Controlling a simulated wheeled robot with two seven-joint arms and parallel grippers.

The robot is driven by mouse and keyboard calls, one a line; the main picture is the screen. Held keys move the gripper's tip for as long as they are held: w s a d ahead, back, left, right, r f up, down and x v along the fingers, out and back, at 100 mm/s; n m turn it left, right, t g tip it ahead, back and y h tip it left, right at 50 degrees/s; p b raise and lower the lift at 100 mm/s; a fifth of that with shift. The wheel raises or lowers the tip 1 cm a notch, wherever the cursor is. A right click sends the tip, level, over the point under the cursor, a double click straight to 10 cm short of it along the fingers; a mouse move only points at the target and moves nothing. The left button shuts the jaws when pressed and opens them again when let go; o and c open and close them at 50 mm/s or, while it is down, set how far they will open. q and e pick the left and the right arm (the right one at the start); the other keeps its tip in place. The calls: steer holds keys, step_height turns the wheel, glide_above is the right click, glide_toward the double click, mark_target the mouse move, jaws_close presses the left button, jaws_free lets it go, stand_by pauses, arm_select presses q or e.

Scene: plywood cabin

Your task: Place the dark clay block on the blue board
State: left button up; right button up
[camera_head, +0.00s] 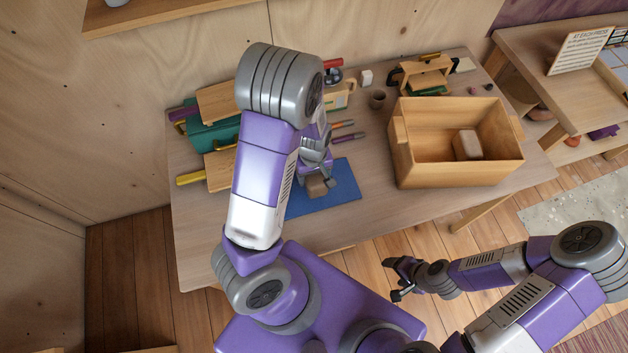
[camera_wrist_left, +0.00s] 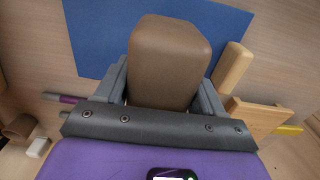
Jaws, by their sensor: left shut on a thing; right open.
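The dark clay block (camera_head: 316,187) is brown with rounded edges. My left gripper (camera_head: 321,180) is shut on it, and the block shows between the two fingers (camera_wrist_left: 163,92) in the left wrist view (camera_wrist_left: 170,60). The block is over the blue board (camera_head: 345,180), which lies flat near the table's front edge and also shows in the left wrist view (camera_wrist_left: 95,35). I cannot tell whether the block touches the board. My left arm hides part of the board's left side. My right gripper (camera_head: 398,281) is open and empty, in front of the table.
A wooden box (camera_head: 405,172) on the right holds another brownish block (camera_head: 467,145). Wooden and green tools stand on the left, partly behind my left arm. The tabletop between board and box is clear.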

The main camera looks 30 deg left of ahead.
arm_select(q)
steer(key=shift+f+b, duration=0.45)
steer(key=shift+f, duration=1.2)
steer(key=shift+f, duration=0.1)
steer(key=o, duration=1.7)
step_height(320, 180, up, 12)
steer(key=p, duration=0.4)
steer(key=shift+s, duration=0.1)
